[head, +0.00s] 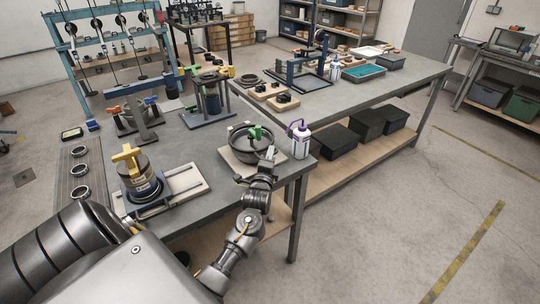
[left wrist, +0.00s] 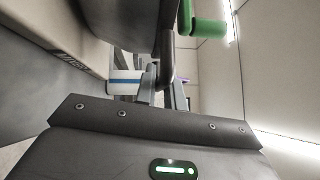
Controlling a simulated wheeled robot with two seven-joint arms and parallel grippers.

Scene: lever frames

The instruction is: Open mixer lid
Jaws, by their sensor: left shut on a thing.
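The mixer (head: 238,146) is a round dark grey pan-like body on a beige base plate (head: 233,168), near the front right corner of the near bench. A green grip (head: 255,132) stands up at its right side; it also shows at the top right of the left wrist view (left wrist: 208,28). My left gripper (head: 269,154) is at the mixer's near right side, just below the green grip. In the left wrist view its fingers (left wrist: 164,84) are shut on a dark bar (left wrist: 167,58) near the green grip. The lid's edge against the body cannot be made out. My right gripper is out of view.
A white bottle with a purple top (head: 299,140) stands close to the right of the mixer. A yellow-handled canister (head: 141,181) stands on a plate to the left. A stand with green and yellow handles (head: 208,97) is behind. The bench (head: 200,148) is bare between them.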

